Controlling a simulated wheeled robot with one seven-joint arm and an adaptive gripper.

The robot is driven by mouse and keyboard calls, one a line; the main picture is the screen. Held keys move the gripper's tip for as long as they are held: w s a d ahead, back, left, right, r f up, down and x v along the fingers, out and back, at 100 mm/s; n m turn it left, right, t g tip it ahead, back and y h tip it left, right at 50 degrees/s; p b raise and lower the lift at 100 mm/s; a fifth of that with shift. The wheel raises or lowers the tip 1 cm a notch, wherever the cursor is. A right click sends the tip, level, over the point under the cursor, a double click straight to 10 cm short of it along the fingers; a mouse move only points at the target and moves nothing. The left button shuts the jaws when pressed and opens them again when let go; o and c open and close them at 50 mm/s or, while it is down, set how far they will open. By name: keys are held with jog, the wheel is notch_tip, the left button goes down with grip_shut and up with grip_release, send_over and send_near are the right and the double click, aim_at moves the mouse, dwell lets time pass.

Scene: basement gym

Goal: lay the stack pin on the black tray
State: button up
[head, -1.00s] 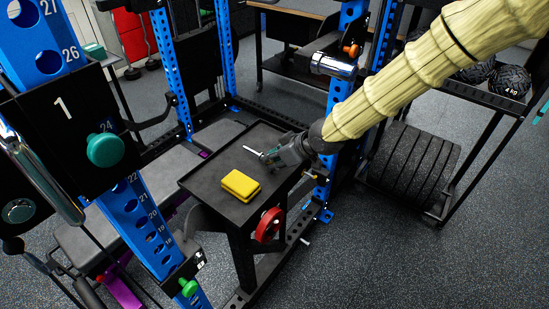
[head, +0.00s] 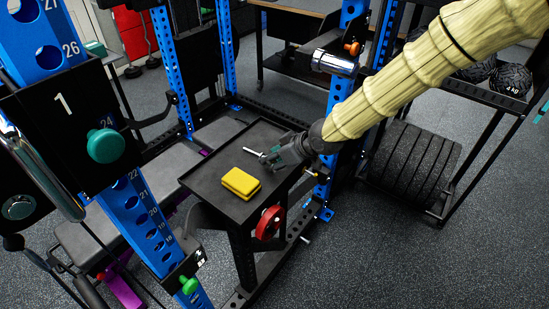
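The stack pin (head: 252,151) is a thin, bright silver rod over the far right part of the black tray (head: 209,187). Its left end shows clear of my gripper. Its right end meets or passes behind the fingers, so I cannot tell if they touch it. I also cannot tell if the pin rests on the tray or sits just above it. My gripper (head: 269,159) reaches in from the right, low over the tray. The fingers are small and dark here, and their gap is not clear.
A yellow block (head: 241,183) lies on the tray's near half. A red ring-shaped handle (head: 269,223) is on the stand's near right side. Blue rack uprights (head: 141,222) stand left and behind. Tray surface left of the pin is bare.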

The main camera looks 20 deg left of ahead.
jog(key=shift+d+r, duration=0.15)
jog(key=shift+r, duration=0.25)
jog(key=v, duration=1.2)
jog(key=shift+r, duration=0.15)
jog(key=s+d+f+m+g+h, duration=0.1)
jog(key=s+d+f+m, duration=0.3)
jog(key=f, duration=0.6)
jog(key=s+d+f+m+h, duration=0.1)
jog(key=s+d+f+m, duration=0.1)
jog(key=s+d+f, duration=0.55)
jog(key=s+d+f+m+g+h, duration=0.1)
jog(key=s+d+f+m, duration=0.2)
jog(key=f, duration=0.9)
jog(key=s+d+f+m+h, duration=0.2)
jog(key=s+d+f, duration=0.3)
jog(key=s+d, duration=0.4)
jog(key=s+d+f+m+g+h, duration=0.1)
jog(key=s+d+f+m+h, duration=0.2)
jog(key=s+d+f, duration=0.3)
jog(key=s+d, duration=0.3)
jog(key=d, duration=0.1)
jog(key=shift+s+d, duration=0.2)
jog(key=shift+s, duration=0.15)
